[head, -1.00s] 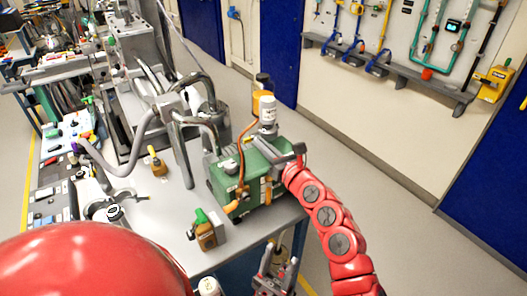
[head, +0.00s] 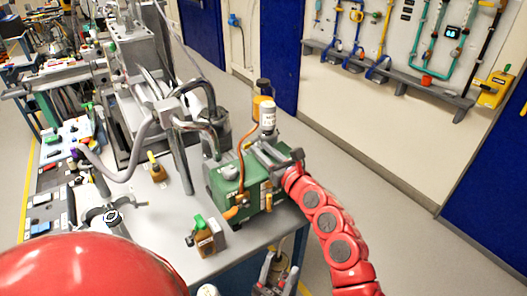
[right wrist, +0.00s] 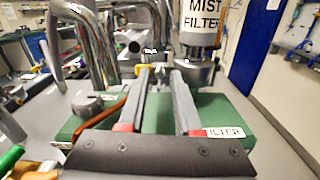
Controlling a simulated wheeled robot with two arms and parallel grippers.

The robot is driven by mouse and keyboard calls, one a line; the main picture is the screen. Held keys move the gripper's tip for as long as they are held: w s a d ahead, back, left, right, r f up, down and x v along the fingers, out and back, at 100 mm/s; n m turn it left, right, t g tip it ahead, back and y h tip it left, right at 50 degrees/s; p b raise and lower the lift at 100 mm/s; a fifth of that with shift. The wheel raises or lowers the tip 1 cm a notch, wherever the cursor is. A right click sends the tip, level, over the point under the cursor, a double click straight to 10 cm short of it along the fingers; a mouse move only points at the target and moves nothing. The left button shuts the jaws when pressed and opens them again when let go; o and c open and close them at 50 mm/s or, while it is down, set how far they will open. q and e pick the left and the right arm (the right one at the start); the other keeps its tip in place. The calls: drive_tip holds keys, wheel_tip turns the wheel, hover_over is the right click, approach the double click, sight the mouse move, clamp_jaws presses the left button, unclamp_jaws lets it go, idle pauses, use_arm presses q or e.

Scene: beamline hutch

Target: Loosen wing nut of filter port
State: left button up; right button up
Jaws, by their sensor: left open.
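My right gripper (head: 262,150) is over the box top beside the filter. In the right wrist view its two grey fingers (right wrist: 160,74) are apart, with a small metallic part (right wrist: 160,69) near the gap between the tips. I cannot tell whether they touch it. My left gripper (head: 277,268) is open and empty, low beside the table edge.
Curved metal pipes (head: 180,120) rise close left of the box. The floor on the right is clear up to the wall shelf (head: 395,77).

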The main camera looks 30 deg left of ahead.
idle(0.4)
